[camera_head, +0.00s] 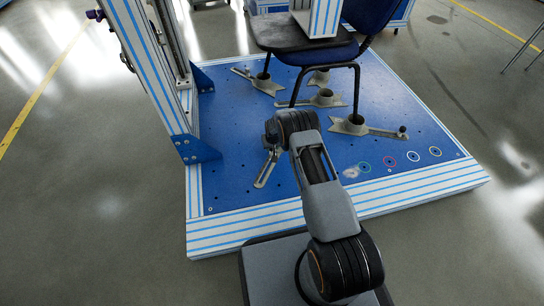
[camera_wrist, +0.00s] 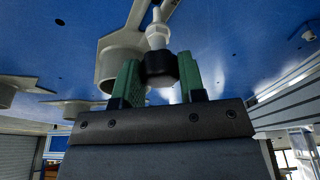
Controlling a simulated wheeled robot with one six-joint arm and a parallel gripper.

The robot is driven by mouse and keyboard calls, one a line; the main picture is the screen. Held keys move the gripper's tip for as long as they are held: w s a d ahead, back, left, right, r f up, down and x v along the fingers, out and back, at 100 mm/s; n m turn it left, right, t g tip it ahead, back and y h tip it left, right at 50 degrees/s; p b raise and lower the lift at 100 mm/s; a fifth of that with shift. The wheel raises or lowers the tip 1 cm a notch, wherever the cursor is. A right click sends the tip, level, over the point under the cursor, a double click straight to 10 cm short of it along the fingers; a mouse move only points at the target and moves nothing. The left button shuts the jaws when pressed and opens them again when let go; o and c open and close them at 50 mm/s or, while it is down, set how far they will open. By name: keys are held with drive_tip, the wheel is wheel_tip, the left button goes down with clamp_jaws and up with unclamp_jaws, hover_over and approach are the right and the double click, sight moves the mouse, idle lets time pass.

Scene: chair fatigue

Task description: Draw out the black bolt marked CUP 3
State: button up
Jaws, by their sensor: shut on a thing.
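My gripper (camera_wrist: 160,80), with green fingers, is shut on the black head of a bolt (camera_wrist: 160,64) in the wrist view. The bolt's pale metal shank points up the picture, towards a slotted grey plate. I cannot tell whether its tip is in the slot or clear of it. A grey cup (camera_wrist: 121,62) stands close beside the bolt. No CUP 3 marking is readable.
A blue chair (camera_head: 325,50) stands with its legs in grey cups on the blue platform (camera_head: 230,120). Another black-headed bolt (camera_head: 402,130) is on the right plate. A striped upright frame (camera_head: 160,70) rises at left. Coloured rings (camera_head: 389,160) mark the clear front right.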

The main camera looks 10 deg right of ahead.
drive_tip(key=shift+r, duration=0.1)
drive_tip(key=shift+w+p+v, duration=0.2)
drive_tip(key=shift+p+v, duration=0.35)
drive_tip(key=shift+v, duration=0.35)
drive_tip(key=shift+w+p+v, duration=0.25)
drive_tip(key=shift+p+v, duration=0.25)
drive_tip(key=shift+v, duration=0.45)
drive_tip(key=shift+r, duration=0.1)
